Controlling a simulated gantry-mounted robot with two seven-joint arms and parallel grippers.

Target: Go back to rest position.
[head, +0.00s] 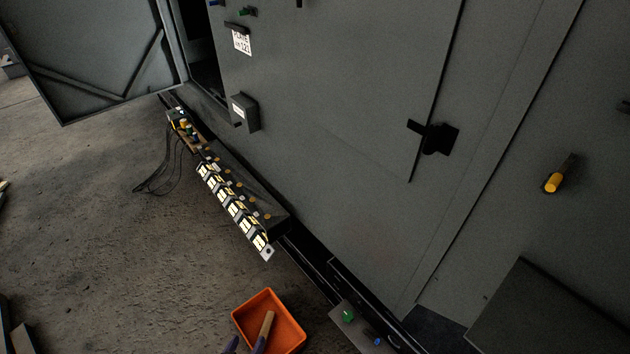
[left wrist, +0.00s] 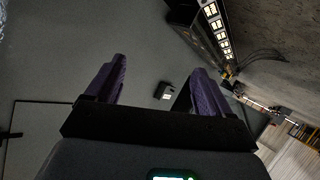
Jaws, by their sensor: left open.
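My left gripper (head: 245,345) only just shows at the bottom edge of the head view, as two purple fingertips in front of the orange tray's lower left corner. In the left wrist view, its two purple fingers (left wrist: 159,70) stand wide apart with nothing between them; the grey cabinet face lies beyond. My right gripper is in neither view.
An orange tray (head: 242,317) holds a wooden-handled tool (head: 267,325). A terminal strip (head: 233,207) runs along the foot of the grey cabinet (head: 330,130). The cabinet door (head: 90,50) stands open at upper left. Concrete floor (head: 110,240) at left is mostly clear.

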